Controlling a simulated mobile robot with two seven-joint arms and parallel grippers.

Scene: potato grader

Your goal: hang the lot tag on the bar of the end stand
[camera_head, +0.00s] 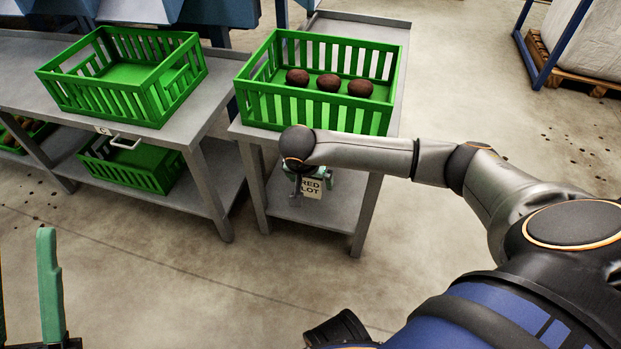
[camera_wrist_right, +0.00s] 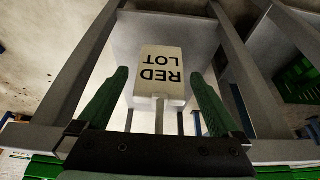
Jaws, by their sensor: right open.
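The lot tag, a pale card reading RED LOT (camera_head: 313,188), is upright at the front of the end stand (camera_head: 362,215), below its top. In the right wrist view the tag (camera_wrist_right: 160,72) shows upside down between and beyond my fingertips, with a thin pale strip running from it towards the gripper. My right gripper (camera_head: 299,183) points down there; its green fingers (camera_wrist_right: 160,88) are apart, one on each side of the tag, with no clear contact. The stand's bar and the tag's upper end are hidden by my wrist. One green finger of my left gripper (camera_head: 49,285) shows at lower left.
A green crate (camera_head: 310,108) with three dark potatoes (camera_head: 328,83) stands on the end stand. Left of it, a bench (camera_head: 205,112) carries an empty green crate (camera_head: 120,102) and has a front bar (camera_head: 124,145) beside a C label. The floor in front is clear.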

